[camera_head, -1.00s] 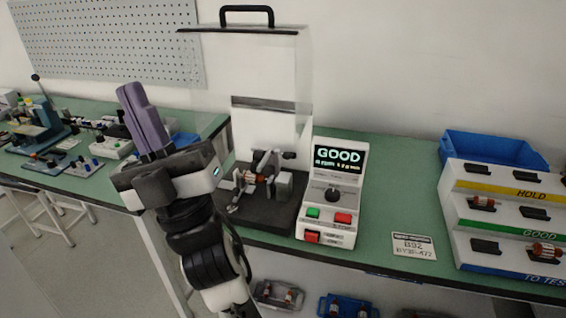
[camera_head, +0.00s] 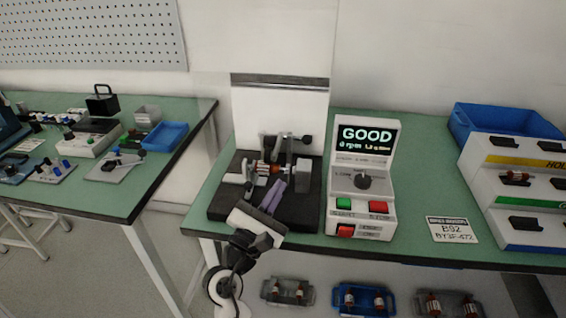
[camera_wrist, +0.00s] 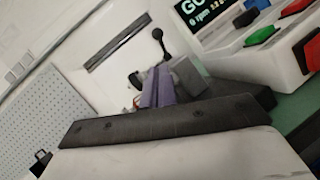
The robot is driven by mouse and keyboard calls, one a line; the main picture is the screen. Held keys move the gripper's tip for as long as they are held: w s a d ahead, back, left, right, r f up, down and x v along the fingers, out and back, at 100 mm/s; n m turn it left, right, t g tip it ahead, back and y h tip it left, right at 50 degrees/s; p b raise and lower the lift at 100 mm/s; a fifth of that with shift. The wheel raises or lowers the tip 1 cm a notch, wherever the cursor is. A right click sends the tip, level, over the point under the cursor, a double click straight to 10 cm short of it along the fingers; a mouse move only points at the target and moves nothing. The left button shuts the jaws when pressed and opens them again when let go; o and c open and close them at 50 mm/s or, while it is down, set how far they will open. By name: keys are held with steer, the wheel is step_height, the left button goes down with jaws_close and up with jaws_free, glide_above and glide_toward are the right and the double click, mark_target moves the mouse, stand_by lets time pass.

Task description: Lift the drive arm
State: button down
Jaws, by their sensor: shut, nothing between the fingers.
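The test fixture has a black base (camera_head: 225,205) and stands at the front left of the green bench. A rotor with a copper-coloured middle (camera_head: 265,169) lies across its supports. What looks like the drive arm (camera_head: 287,147) is a grey upright piece behind the rotor, with a black knob at its right; a black knobbed lever (camera_wrist: 165,44) shows in the wrist view. My gripper (camera_head: 279,186) has its purple fingers shut and empty, just in front of the rotor. In the wrist view the fingers (camera_wrist: 157,72) hide most of the rotor. Contact cannot be told.
The console (camera_head: 362,185) right of the fixture shows GOOD and has green and red buttons. A label card (camera_head: 452,230) lies farther right, with a stepped rack (camera_head: 505,190) and a blue bin (camera_head: 475,114) beyond. A white panel (camera_head: 282,110) stands behind the fixture.

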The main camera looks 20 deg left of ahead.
mark_target(296, 168)
steer(key=p+x, duration=0.2)
steer(key=x, duration=0.7)
steer(key=shift+w+d+r+p, duration=0.15)
steer(key=shift+w+p, duration=0.25)
steer(key=shift+r, duration=0.2)
